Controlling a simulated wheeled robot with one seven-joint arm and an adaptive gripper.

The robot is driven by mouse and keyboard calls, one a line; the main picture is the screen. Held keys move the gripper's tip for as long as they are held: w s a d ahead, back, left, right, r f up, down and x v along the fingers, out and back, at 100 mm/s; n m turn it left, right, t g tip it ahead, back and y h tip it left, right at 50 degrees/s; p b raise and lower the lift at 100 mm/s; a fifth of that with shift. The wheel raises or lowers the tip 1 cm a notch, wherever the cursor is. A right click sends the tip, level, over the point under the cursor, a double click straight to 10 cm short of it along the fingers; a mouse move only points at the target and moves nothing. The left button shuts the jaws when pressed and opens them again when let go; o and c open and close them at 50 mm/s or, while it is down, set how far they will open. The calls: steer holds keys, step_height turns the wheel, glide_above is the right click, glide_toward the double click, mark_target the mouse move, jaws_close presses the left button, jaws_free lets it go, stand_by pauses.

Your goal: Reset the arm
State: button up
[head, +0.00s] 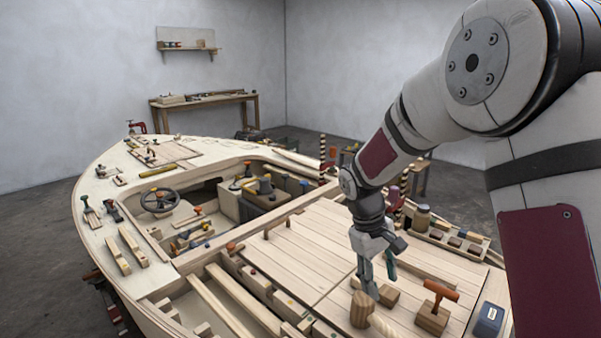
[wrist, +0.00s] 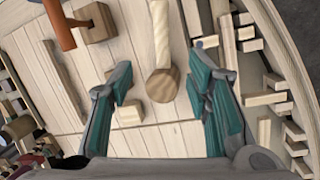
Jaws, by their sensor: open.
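My gripper (head: 378,277) hangs from my arm over the plank deck (head: 310,250) of the plywood hull, at the right of the head view. In the wrist view my gripper (wrist: 163,85) has its teal fingers spread wide apart with nothing held. A wooden mallet (wrist: 162,82) lies on the deck below, its round head showing between the fingers. The mallet (head: 361,308) shows close beside the fingertips in the head view. I cannot tell the exact height of the fingertips above the deck.
A block with an orange handle (head: 436,308) and a blue box (head: 488,320) stand right of my gripper. A small wooden block (wrist: 130,113) lies near the mallet. Jars and blocks line a tray (head: 450,240) behind. The deck's left part is mostly clear.

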steer(key=s+r+m+t, duration=0.1)
steer(key=s+r+m, duration=0.1)
steer(key=s+r, duration=0.55)
steer(key=s+r+m+t+y, duration=0.1)
steer(key=s+r, duration=0.3)
steer(key=s, duration=0.5)
steer(key=s+r+m+t+y, duration=0.2)
steer(key=s+r, duration=0.3)
steer(key=s, duration=0.5)
steer(key=shift+d+r+m+t, duration=0.2)
steer(key=shift+r+m+t, duration=0.1)
steer(key=shift+t, duration=0.6)
steer(key=shift+s, duration=0.1)
